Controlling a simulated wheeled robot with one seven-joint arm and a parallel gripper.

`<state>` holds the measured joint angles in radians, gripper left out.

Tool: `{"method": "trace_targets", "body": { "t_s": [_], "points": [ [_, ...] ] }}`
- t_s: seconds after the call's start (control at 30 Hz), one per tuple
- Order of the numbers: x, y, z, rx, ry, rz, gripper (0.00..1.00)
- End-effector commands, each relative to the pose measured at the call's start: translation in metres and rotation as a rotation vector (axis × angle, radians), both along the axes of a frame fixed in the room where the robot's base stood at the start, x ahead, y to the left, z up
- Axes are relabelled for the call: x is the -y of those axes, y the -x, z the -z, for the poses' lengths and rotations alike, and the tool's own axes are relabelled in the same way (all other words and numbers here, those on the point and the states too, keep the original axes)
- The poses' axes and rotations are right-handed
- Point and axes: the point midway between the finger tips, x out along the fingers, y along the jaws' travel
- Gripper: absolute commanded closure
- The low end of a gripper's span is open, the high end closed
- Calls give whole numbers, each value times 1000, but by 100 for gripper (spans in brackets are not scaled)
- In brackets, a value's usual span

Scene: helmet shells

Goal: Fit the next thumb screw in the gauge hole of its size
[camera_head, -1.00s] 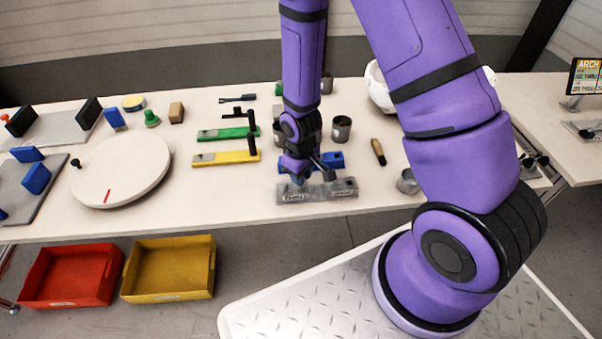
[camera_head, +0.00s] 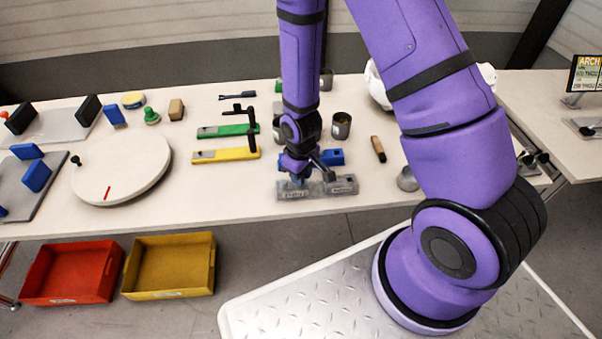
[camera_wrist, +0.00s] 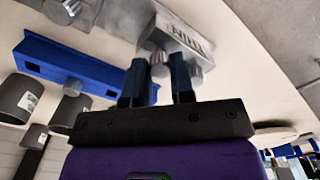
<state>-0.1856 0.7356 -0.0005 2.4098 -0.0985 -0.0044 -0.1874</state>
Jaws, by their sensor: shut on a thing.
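The grey gauge block (camera_head: 318,190) lies near the table's front edge, with pale labels on its front face. It also shows in the wrist view (camera_wrist: 180,32). My gripper (camera_head: 298,181) points down at the left part of the block. In the wrist view, the two blue fingers of my gripper (camera_wrist: 158,75) are shut on a small grey thumb screw (camera_wrist: 159,61), which is close against the block. The fingers hide part of the screw, and I cannot tell how deep it sits in a hole. Another grey knob (camera_wrist: 194,57) is just right of the fingers.
A blue gauge (camera_head: 332,157) stands just behind the grey one. Yellow (camera_head: 227,155) and green (camera_head: 228,131) gauges lie to the left. A dark cup (camera_head: 341,126) and a wooden-handled brush (camera_head: 378,149) are behind and right. A round turntable (camera_head: 125,170) is at left.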

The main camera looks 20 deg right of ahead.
Motion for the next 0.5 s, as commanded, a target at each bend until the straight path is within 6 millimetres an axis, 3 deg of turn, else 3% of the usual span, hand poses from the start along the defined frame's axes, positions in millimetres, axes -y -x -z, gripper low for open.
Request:
{"method": "trace_targets", "body": {
  "t_s": [0.5],
  "points": [
    [0,0,7,-1,0,0,98]
  ]
}}
